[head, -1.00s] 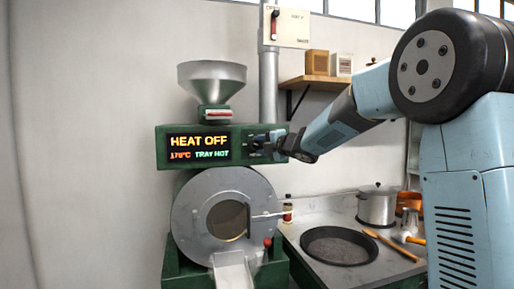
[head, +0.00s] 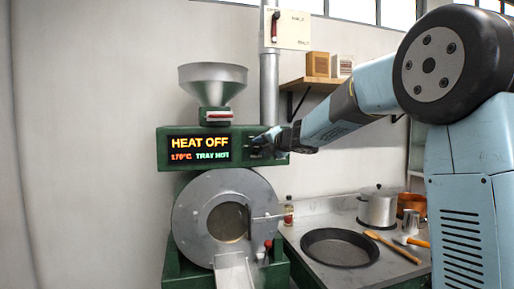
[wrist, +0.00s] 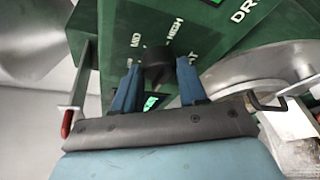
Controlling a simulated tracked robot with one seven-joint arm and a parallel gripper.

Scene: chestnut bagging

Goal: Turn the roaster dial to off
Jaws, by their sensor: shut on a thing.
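The green roaster (head: 165,149) stands against the wall, and its display (head: 199,147) reads "HEAT OFF", "170°C" and "TRAY HOT". In the wrist view, the dark dial (wrist: 157,66) sits on the green panel between the two blue fingers of my gripper (wrist: 158,82). The jaws are shut on the dial. Labels "MID" and "HIGH" show around it; other labels are partly hidden by the fingers. In the head view, my gripper (head: 264,143) is at the right end of the panel and hides the dial.
A metal hopper (head: 213,82) tops the roaster, with its round drum door (head: 190,215) below. A black pan (head: 340,247), a pot (head: 377,208) and a wooden spoon (head: 395,248) lie on the counter at right. A wall switch box (head: 292,30) hangs above.

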